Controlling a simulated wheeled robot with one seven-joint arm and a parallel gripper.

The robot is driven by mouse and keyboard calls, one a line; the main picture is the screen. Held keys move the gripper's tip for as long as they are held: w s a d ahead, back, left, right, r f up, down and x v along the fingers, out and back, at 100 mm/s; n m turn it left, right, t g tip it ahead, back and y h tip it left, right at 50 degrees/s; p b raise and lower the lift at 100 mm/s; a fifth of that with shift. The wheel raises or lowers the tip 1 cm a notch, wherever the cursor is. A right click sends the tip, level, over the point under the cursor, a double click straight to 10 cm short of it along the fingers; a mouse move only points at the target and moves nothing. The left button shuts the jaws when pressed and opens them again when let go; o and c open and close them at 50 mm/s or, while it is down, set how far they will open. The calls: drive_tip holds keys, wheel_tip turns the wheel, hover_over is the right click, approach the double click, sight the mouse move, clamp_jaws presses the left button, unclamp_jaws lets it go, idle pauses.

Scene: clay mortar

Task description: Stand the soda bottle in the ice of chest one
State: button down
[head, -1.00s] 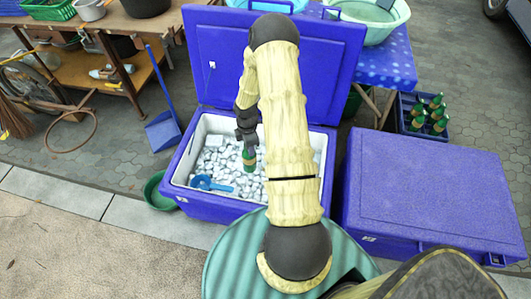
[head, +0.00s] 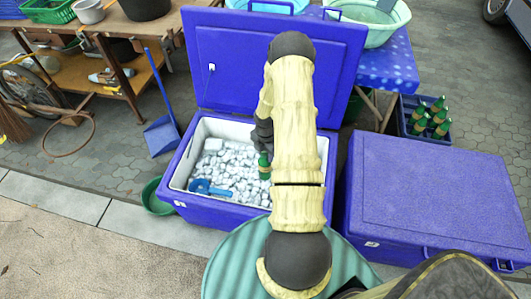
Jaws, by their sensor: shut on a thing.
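The soda bottle (head: 264,166) is green with a tan label band and hangs roughly upright over the ice. My gripper (head: 263,150) is shut on its upper part, and my arm hides much of the gripper. The open blue chest (head: 187,205), with a white inside, holds the ice (head: 232,165) in front of me. The bottle is above the middle of the ice; I cannot tell whether its base touches. A blue scoop (head: 208,188) lies on the ice at the near left.
A closed blue chest (head: 430,190) stands at the right. A blue crate (head: 407,117) with several green bottles is behind it. The raised lid (head: 230,60) stands at the back of the open chest. A green basin (head: 155,197) and blue dustpan (head: 162,135) are at the left.

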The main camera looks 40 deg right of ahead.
wheel_tip(320, 180, down, 16)
drive_tip(key=b, duration=1.3)
drive_tip(key=shift+b, duration=0.4)
wheel_tip(320, 180, down, 9)
drive_tip(key=b, duration=0.5)
drive_tip(key=shift+f, duration=0.2)
drive_tip(key=shift+d+r, duration=0.15)
drive_tip(key=shift+f, duration=0.5)
idle(0.3)
drive_tip(key=shift+c, duration=1.6)
unclamp_jaws()
wheel_tip(320, 180, up, 27)
drive_tip(key=p, duration=2.2)
